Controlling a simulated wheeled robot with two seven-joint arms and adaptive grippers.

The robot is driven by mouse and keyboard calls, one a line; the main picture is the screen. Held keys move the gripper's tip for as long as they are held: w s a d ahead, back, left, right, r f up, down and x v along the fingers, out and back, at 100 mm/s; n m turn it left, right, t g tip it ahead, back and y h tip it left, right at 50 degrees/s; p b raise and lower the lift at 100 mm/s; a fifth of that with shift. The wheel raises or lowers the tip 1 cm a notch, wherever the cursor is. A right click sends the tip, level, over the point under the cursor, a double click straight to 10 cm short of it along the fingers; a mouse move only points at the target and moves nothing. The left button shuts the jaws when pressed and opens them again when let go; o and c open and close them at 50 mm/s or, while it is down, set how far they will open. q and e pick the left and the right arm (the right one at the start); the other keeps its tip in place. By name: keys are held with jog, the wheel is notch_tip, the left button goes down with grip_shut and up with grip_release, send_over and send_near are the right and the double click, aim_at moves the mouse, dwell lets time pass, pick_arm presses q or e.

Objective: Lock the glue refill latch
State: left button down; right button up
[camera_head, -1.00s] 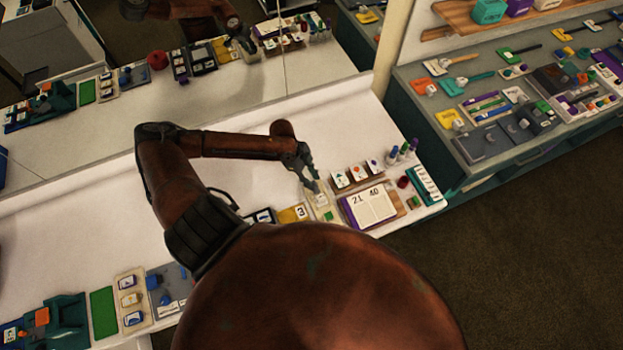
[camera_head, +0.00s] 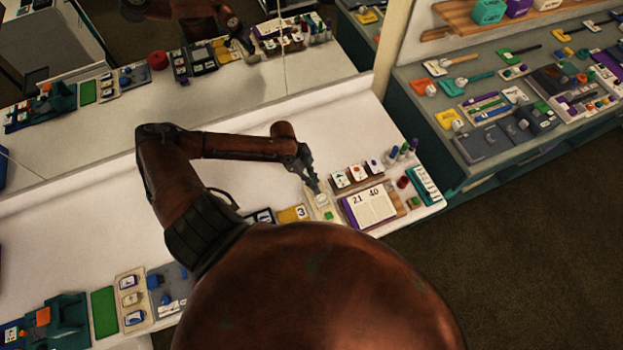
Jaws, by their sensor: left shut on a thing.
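The glue refill station is a small cream board (camera_head: 322,212) on the white counter, with a pale square part and a green piece near its front edge. My left gripper (camera_head: 314,188) reaches down from the upper left to the back end of this board. Its fingers are shut on a small part there, which I take for the latch. The latch itself is mostly hidden by the fingertips and too small to make out. My right gripper is not in view.
Right of the board stand a purple-edged flip display (camera_head: 369,207) reading 21 and 40, and a rack of picture cards (camera_head: 358,177). A yellow card numbered 3 (camera_head: 292,214) lies close on the left. The counter behind is clear; a mirror backs it.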

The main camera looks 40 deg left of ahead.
pick_arm(q)
jog(key=shift+s+d+r+p, duration=0.1)
jog(key=shift+s+d+p, duration=0.4)
jog(key=shift+d, duration=0.2)
jog(key=shift+w, duration=0.1)
jog(key=c, duration=1.9)
grip_release()
jog(key=shift+c, duration=0.2)
jog(key=v, duration=1.1)
jog(key=shift+a+r, duration=0.25)
jog(key=shift+r, duration=0.05)
